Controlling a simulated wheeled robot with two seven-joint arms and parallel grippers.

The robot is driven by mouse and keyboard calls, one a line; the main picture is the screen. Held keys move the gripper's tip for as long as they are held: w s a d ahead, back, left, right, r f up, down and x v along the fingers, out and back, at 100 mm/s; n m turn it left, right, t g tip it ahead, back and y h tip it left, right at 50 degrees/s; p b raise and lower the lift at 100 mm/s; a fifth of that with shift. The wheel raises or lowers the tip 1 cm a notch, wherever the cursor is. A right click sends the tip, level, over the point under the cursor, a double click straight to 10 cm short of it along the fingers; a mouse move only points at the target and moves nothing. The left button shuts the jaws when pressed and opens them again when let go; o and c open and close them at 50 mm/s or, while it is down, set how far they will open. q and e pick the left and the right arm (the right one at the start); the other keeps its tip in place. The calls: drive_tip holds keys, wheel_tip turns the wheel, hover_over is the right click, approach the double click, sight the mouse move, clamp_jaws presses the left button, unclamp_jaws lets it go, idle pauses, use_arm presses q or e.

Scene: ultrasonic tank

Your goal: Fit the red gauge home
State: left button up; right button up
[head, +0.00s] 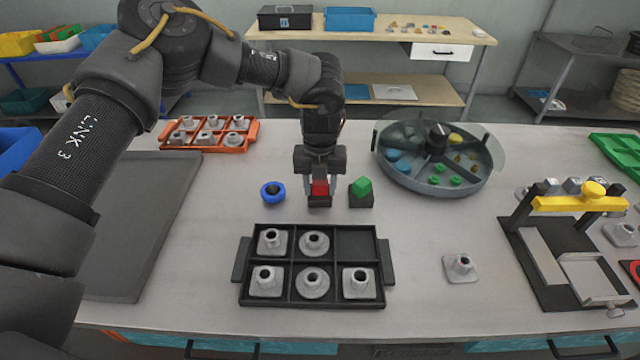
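The red gauge (320,188) is a small red block seen just above a dark block on the table, behind the black tray. My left gripper (320,192) points straight down over it, with one finger on each side. Whether the fingers press on it or stand slightly apart is too small to tell. The gripper hides its top. To its right, a green block (362,187) sits on a similar dark stand (361,201). To its left is a blue ring-shaped piece (272,193) with a dark centre. My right gripper is not in view.
The black tray (384,249) in front holds several grey flanged parts; its back right compartment is empty. A loose grey part (459,267) lies right of it. A round divided dish (390,177), an orange tray (252,133) and a yellow-handled fixture (580,203) stand around.

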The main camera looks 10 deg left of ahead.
sight(320, 184)
use_arm(q)
drive_tip(key=o, duration=0.3)
drive_tip(key=shift+r, duration=0.15)
wheel_tip(320, 184, up, 11)
drive_tip(key=b, duration=0.1)
drive_tip(key=shift+f+b, duration=0.2)
drive_tip(key=shift+b, duration=0.15)
